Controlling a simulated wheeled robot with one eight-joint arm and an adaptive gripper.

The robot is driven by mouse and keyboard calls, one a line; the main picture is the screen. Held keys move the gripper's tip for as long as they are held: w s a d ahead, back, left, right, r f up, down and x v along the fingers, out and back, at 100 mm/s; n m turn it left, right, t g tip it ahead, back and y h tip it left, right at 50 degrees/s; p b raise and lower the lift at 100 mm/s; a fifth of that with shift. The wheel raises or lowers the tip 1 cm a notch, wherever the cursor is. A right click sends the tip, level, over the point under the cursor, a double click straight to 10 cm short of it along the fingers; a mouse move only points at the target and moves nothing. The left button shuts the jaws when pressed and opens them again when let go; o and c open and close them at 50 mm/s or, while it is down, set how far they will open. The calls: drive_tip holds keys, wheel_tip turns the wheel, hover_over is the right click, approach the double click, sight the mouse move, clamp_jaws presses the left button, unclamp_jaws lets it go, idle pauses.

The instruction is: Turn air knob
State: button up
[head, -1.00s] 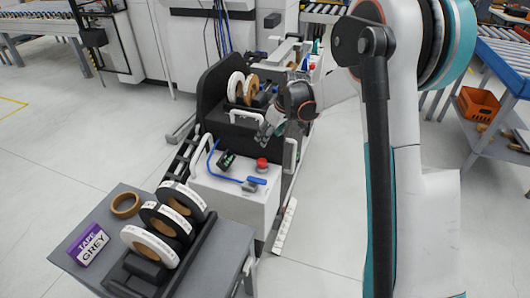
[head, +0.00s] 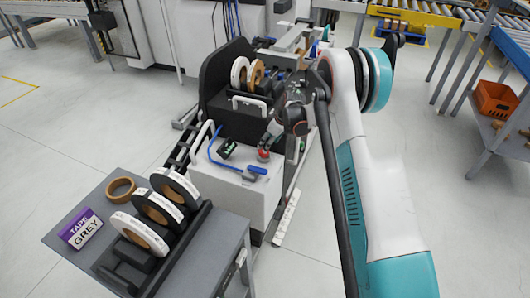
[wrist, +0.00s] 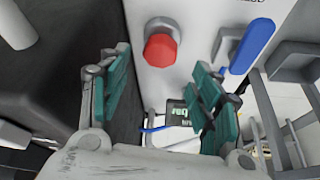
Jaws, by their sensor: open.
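A red knob (wrist: 161,50) on a grey collar sits on the pale panel of a machine, and a blue lever handle (wrist: 252,46) on a grey valve is to its right in the wrist view. I cannot tell which of the two is the air knob. In the head view the red knob (head: 264,155) and blue handle (head: 257,170) are on top of the white box. My gripper (wrist: 165,88) is open and empty, its green-padded fingers apart, with the red knob seen beyond and between them. In the head view my gripper (head: 270,140) is just above the red knob, no contact visible.
A blue hose (head: 213,155) and a dark green-marked device (head: 227,149) are beside the knob. A white rail handle (head: 200,140) stands at the box's left edge. Tape reels (head: 247,73) stand behind. A grey cart (head: 205,262) with reels is in front.

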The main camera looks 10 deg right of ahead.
drive_tip(key=b+x, duration=0.1)
drive_tip(key=x, duration=0.5)
drive_tip(key=shift+b, duration=0.4)
drive_tip(key=c, duration=1)
